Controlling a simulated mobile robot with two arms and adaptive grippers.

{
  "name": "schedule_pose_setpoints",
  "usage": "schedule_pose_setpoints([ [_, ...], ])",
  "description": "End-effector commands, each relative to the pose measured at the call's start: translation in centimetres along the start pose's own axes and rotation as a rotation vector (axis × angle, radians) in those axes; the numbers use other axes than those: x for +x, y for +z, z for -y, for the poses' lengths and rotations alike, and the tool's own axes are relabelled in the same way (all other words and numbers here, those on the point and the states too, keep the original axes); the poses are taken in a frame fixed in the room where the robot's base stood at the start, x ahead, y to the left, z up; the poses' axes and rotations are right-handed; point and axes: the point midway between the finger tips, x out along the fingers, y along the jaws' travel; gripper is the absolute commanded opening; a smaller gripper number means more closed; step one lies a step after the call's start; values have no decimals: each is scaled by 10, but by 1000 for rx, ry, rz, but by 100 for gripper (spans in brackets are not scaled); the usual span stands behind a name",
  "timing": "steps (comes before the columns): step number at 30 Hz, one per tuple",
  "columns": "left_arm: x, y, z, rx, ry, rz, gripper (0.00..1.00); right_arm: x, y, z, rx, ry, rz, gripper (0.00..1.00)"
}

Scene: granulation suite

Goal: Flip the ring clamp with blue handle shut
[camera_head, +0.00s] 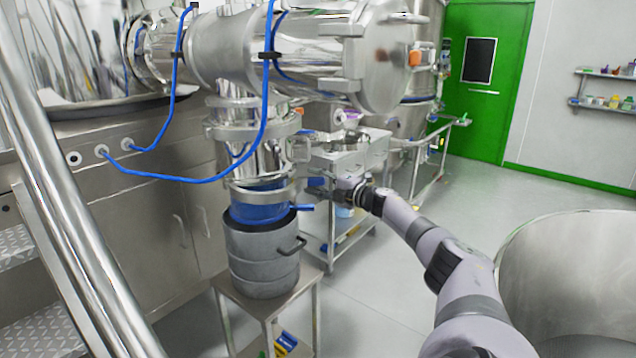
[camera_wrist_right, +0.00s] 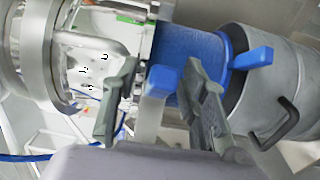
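The steel ring clamp (camera_head: 262,192) goes around the vertical steel pipe just above a blue sleeve (camera_head: 258,214). My right gripper (camera_head: 334,190) is just to the right of the clamp in the head view. In the right wrist view, my right gripper (camera_wrist_right: 165,72) is open, with one finger on each side of a blue handle end (camera_wrist_right: 163,81). A gap shows beside the handle, and contact cannot be told. A second blue tab (camera_wrist_right: 252,58) sticks out by the sleeve's rim; it also shows in the head view (camera_head: 303,207). My left gripper is out of view.
A grey drum (camera_head: 262,262) with a black handle stands under the sleeve on a small steel table (camera_head: 305,287). Blue hoses (camera_head: 190,180) hang at the left. A steel cart (camera_head: 352,240) stands behind my gripper. A large steel vessel (camera_head: 570,270) is at the right.

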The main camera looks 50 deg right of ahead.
Motion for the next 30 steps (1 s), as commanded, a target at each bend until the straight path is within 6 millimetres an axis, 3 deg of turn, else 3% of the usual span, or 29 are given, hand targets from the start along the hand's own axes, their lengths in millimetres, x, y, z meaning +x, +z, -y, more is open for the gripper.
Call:
schedule_pose_setpoints([
  [30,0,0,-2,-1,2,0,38,-56,1,3,0,-5,1,40],
])
